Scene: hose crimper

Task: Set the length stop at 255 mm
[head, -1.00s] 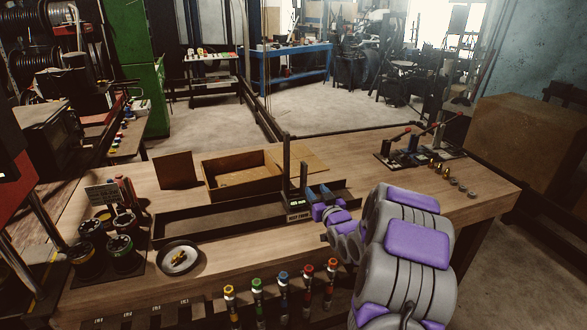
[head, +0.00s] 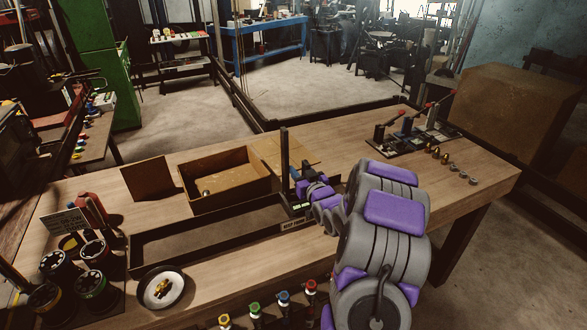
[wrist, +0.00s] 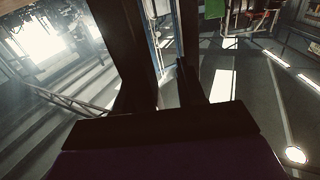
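A tall dark upright post (head: 285,155) stands at the right end of a long, low black trough (head: 205,240) on the workbench. A small labelled plate (head: 297,224) is at its foot; I cannot read a length setting. My gripper (head: 298,184) is beside the post's lower part, just to its right, and my arm hides what is behind. I cannot tell whether it touches the post. In the wrist view two dark finger shapes rise from a dark bar with a lit gap between them, so my gripper (wrist: 168,85) looks open; nothing shows held.
An open cardboard box (head: 230,185) stands behind the trough. Black spools (head: 90,265), a round dish (head: 162,288) and coloured-capped tools (head: 283,300) are along the near side. A lever rack (head: 410,135) and small metal fittings (head: 445,157) sit at the bench's right end.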

